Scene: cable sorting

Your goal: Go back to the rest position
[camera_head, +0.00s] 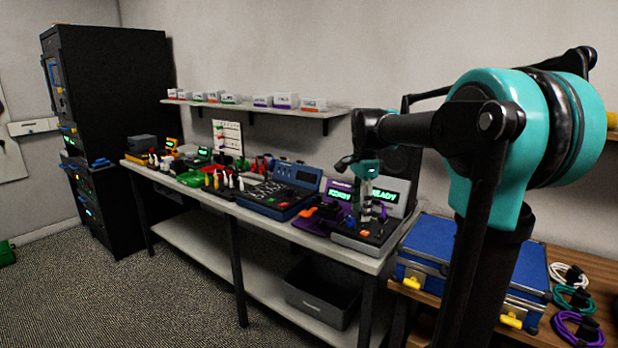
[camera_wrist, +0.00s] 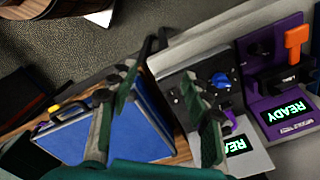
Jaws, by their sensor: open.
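My gripper (camera_head: 372,205) points down over the grey station (camera_head: 372,246) at the right end of the bench. In the wrist view my gripper (camera_wrist: 160,85) has its two fingers spread, with nothing seen between them. The grey station (camera_wrist: 222,120) lies behind the right finger, with a blue part and a lit "READY" screen. I cannot tell whether the fingers touch it.
A purple station (camera_wrist: 258,70) with an orange handle stands beside the grey one. A blue case (camera_head: 485,262) and several coiled cables (camera_head: 572,296) lie on a wooden table at right. A wall shelf (camera_head: 255,106) runs above the bench. The carpet (camera_head: 180,290) in front is clear.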

